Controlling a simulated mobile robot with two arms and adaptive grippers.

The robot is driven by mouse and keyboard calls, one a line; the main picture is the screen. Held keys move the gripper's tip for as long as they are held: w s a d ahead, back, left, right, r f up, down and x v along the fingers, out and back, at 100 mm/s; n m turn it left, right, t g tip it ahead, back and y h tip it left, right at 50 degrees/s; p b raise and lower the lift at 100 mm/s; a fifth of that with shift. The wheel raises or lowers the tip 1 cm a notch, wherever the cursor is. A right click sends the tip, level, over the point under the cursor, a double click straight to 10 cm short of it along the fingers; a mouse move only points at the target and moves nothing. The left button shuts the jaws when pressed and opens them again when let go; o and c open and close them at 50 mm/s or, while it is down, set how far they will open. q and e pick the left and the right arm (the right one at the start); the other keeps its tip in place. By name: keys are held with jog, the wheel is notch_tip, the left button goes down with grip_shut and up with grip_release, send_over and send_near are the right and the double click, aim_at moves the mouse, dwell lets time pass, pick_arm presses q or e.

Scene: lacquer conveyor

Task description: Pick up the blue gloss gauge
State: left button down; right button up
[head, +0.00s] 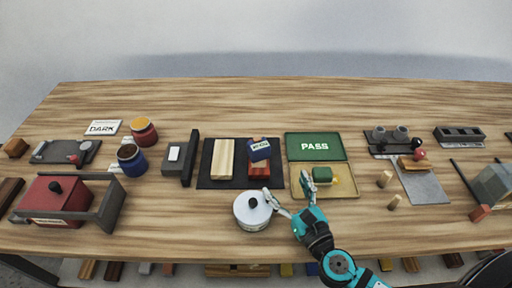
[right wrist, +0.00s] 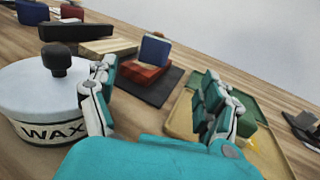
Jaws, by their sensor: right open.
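The blue gauge (head: 260,150), a small blue block with a pale label, stands tilted on a red block (head: 259,170) on the dark mat (head: 240,184). In the right wrist view the blue gauge (right wrist: 155,50) shows ahead, between the fingers and beyond them, on the red block (right wrist: 144,73). My right gripper (head: 290,192) is open and empty, in front of the mat and to the right of the white wax pot. Its fingers are apart from the gauge. My left gripper is not in view.
The lidded wax pot (head: 252,211) is close beside my right gripper's left finger. A yellow tray (head: 343,192) with a green block (head: 322,174) lies to the right, below the green PASS panel (head: 315,146). A wooden block (head: 222,159) lies left of the gauge.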

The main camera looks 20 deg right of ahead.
jog(key=p, duration=0.2)
send_near(262, 150)
jog(key=w, duration=0.2)
jog(key=shift+w+d+f, duration=0.15)
jog(key=shift+w+d, duration=0.05)
jog(key=shift+w, duration=0.1)
jog(key=w, duration=0.3)
jog(key=shift+a+f, duration=0.15)
jog(key=shift+a, duration=0.05)
jog(key=shift+w+a+f, duration=0.1)
jog(key=shift+w, duration=0.85)
jog(key=w, duration=0.1)
jog(key=w+a+p, duration=0.1)
jog(key=w, duration=0.2)
jog(key=shift+w+a+r, duration=0.15)
jog(key=shift+w+r, duration=0.05)
jog(key=shift+r, duration=0.05)
jog(key=shift+w+f, duration=0.1)
jog(key=shift+w, duration=0.1)
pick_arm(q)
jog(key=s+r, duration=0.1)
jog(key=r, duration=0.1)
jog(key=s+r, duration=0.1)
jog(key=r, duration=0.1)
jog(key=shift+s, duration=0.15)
pick_arm(e)
jog(key=c, duration=1.5)
jog(key=shift+c, duration=0.2)
